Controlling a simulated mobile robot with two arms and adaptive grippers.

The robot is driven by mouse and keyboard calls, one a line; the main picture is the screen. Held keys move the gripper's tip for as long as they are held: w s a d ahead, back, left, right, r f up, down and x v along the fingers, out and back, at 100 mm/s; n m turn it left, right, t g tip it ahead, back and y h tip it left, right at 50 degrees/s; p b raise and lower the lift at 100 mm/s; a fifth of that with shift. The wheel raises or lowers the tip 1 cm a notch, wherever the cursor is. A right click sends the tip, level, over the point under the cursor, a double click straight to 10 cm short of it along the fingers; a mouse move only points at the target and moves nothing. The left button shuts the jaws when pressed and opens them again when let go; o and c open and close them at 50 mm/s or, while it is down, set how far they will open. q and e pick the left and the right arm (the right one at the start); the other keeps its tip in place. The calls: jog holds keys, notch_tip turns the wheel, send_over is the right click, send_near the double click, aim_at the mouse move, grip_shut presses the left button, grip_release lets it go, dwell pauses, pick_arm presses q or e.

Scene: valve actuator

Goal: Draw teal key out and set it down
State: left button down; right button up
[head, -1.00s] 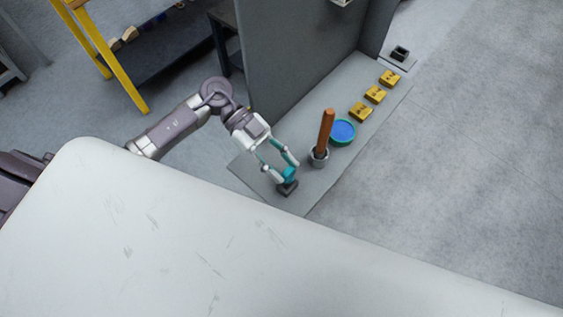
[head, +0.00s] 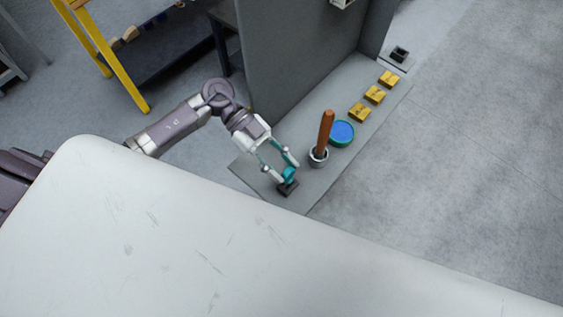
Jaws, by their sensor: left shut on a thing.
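The teal key (head: 289,173) stands at a small dark block (head: 288,188) near the front corner of the grey shelf (head: 315,192). My left gripper (head: 287,176) is shut on the key, with its fingers on either side of the key's top. The lower end of the key meets the dark block; I cannot tell how deep it sits in it. My right gripper is not in view.
A cup (head: 318,158) holding an upright brown handle (head: 325,132) stands right of the gripper. Beyond it are a blue round dish (head: 342,132) and yellow blocks (head: 360,112). A grey upright panel (head: 300,60) rises behind. A large white surface (head: 180,230) fills the foreground.

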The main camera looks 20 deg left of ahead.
pick_arm(q)
jog(key=shift+f+b, duration=0.9)
jog(key=shift+f, duration=0.75)
jog(key=c, duration=0.6)
grip_release()
jog(key=v, duration=0.7)
jog(key=shift+a+r, duration=0.15)
jog(key=shift+a, duration=0.05)
